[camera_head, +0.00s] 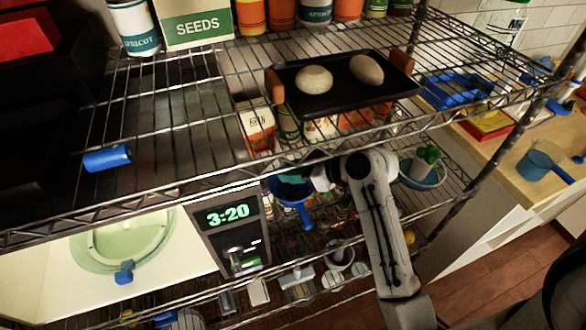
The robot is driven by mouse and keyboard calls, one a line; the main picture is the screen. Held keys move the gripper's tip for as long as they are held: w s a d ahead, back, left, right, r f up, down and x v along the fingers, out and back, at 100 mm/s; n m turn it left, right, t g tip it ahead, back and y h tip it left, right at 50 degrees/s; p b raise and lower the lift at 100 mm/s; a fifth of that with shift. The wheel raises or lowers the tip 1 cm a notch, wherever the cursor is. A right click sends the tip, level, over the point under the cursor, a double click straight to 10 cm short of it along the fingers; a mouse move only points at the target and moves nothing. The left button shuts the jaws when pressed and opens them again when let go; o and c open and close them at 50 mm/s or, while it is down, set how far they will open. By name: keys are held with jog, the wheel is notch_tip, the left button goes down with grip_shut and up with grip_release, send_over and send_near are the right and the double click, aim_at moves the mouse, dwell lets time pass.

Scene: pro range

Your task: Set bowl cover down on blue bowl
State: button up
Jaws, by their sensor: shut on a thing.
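My gripper (311,179) is at the end of my white arm, under the wire shelf near the middle of the view. The shelf's front rail partly covers it. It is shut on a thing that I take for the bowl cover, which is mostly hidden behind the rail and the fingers. A blue vessel (289,190) with a dark inside and a handle is just left of and below my gripper. It may be the blue bowl; I cannot tell whether the cover touches it. A pale blue dish (422,180) with green-topped things stands to the right of my arm.
The upper wire shelf holds a black tray (340,88) with two pale loaves, and cans are at the back. Cups (340,255) and small items crowd the lower shelf. A wooden counter (488,150) is at right.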

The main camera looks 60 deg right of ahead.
jog(key=shift+f, duration=0.4)
jog(key=o, duration=1.1)
jog(key=b+v, duration=0.1)
jog(key=v, duration=0.9)
jog(key=shift+s+r+b, duration=0.2)
jog(key=shift+s+b, duration=0.15)
jog(key=shift+b, duration=0.05)
